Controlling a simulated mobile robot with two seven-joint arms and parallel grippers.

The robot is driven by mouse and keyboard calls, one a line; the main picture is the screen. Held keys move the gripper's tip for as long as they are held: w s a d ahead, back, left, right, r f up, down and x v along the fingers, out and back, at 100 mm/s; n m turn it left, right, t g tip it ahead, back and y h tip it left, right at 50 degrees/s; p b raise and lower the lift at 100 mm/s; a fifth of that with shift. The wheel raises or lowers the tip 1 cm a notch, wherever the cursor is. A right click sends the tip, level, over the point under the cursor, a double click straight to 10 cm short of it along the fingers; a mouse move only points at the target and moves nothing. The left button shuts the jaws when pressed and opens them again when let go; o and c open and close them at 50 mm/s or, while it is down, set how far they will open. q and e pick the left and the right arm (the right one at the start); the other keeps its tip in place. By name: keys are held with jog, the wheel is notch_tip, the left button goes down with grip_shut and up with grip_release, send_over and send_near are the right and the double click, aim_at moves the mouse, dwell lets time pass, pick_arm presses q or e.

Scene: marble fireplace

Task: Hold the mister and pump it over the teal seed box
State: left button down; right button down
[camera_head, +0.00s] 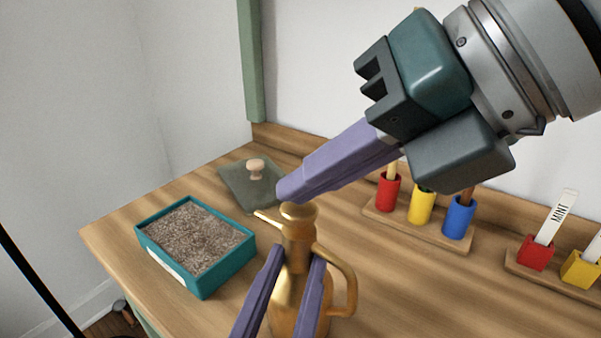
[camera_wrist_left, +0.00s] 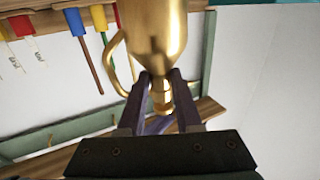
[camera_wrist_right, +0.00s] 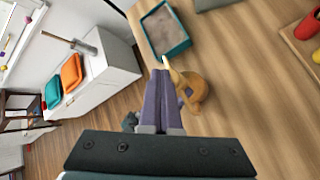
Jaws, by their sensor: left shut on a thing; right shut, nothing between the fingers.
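The brass mister (camera_head: 299,235) stands upright above or on the wooden bench; its base is out of the head view. It has a thin spout pointing left and a loop handle on the right. My left gripper (camera_head: 297,258) is shut around its neck, as the left wrist view also shows (camera_wrist_left: 160,76). My right gripper (camera_head: 283,194) is shut and empty, its fingertips just above the mister's round top; contact cannot be told. The teal seed box (camera_head: 222,277), full of grey-brown soil, sits on the bench left of the mister, with the spout towards it.
A dark square plate with a wooden knob (camera_head: 255,168) lies behind the seed box. A rack with red, yellow and blue cups (camera_head: 421,208) stands at the back right. Another rack holds a MINT label (camera_head: 560,215).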

jog(key=shift+r, duration=1.1)
jog(key=shift+r, duration=0.1)
jog(key=shift+r, duration=2.4)
dwell(0.8)
notch_tip(320, 180, up, 4)
jog(key=shift+f, duration=0.1)
dwell(0.4)
send_over(311, 213)
jog(key=shift+w+f, duration=0.1)
jog(key=shift+f, duration=4.3)
